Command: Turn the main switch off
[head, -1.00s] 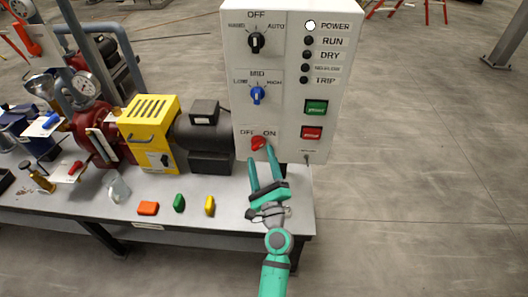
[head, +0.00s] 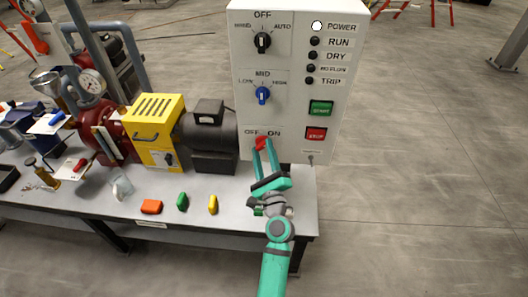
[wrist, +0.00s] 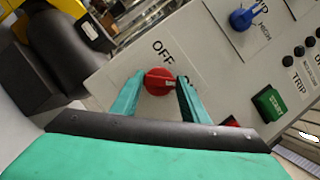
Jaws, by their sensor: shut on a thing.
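The main switch is a red rotary knob (head: 261,143) at the bottom of the white control panel (head: 285,60), with OFF and ON printed above it. My gripper (head: 266,152) has its two teal fingers on either side of the knob. In the wrist view the red knob (wrist: 159,82) sits between the fingertips (wrist: 160,88), which are shut on it. A pale line on the knob lies roughly across from finger to finger. The OFF label shows above it; the ON label is hidden there by a finger.
A black selector (head: 262,42) and a blue selector (head: 262,95) are above the knob. Green (head: 320,108) and red (head: 316,134) push buttons are at right. A yellow-housed machine (head: 155,130) stands left on the grey bench.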

